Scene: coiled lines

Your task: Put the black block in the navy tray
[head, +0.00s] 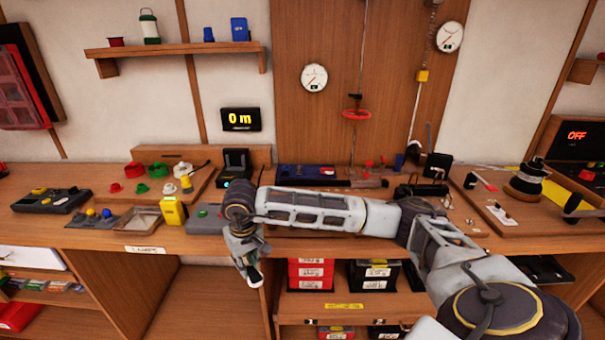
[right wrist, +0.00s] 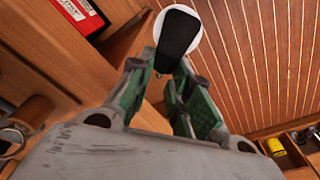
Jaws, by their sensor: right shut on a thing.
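My right gripper (head: 247,262) hangs in front of the bench's front edge, below the bench top, in the head view. It is shut on a black and white thing, whose black elongated part (right wrist: 179,38) and round white part (right wrist: 191,44) show beyond the fingers in the right wrist view. A navy tray (head: 294,171) lies at the back of the bench behind my right forearm, which hides what is in front of it. I cannot pick out the black block for certain. My left gripper is not in view.
Red and black boxes (head: 310,275) stand on the shelf under the bench. A yellow block (head: 173,211) and a grey device (head: 205,218) are on the bench left of my right wrist. A wooden board (head: 160,190) holds red and green knobs.

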